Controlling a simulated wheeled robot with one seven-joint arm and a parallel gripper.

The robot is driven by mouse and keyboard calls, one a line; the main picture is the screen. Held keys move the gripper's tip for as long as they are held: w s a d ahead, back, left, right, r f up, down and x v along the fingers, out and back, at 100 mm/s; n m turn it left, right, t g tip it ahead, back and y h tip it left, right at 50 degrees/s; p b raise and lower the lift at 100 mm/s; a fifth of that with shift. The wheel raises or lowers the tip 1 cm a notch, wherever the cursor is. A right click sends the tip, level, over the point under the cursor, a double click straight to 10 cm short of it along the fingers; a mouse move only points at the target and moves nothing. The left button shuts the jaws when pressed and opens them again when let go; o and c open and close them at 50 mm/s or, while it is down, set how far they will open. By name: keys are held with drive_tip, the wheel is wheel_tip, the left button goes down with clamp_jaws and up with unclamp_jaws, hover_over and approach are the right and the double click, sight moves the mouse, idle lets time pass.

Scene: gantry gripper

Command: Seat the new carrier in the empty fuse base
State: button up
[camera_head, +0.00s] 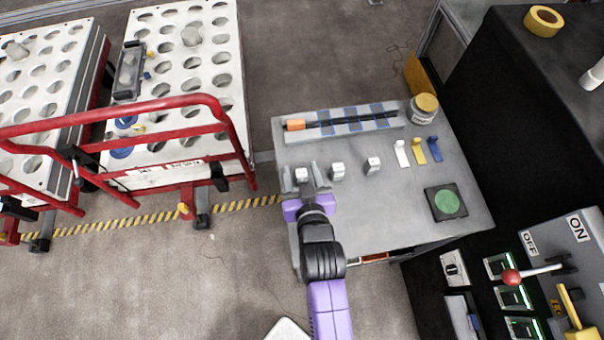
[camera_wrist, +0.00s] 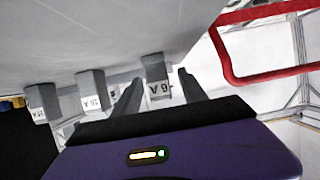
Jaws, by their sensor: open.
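Three small grey-white blocks with labelled faces, likely the carriers, stand in a row on the grey table: the left block (camera_head: 301,174), the middle block (camera_head: 337,172) and the right block (camera_head: 373,164). My gripper (camera_head: 300,168) is open at the table's front left, its fingers either side of the left block. In the wrist view, a block labelled 6 A, upside down (camera_wrist: 155,70), is between the open fingers (camera_wrist: 160,77); contact is unclear. Green-lit units (camera_head: 500,265) sit on the right panel; I cannot tell which thing is the empty fuse base.
White, yellow and blue pieces and a green disc (camera_head: 447,203) lie right. A red barrier (camera_head: 165,103) stands left. A red-knobbed lever (camera_head: 530,272) sticks out at right.

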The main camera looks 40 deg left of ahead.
drive_tip(key=shift+x, duration=1.2)
drive_tip(key=shift+c, duration=0.2)
clamp_jaws()
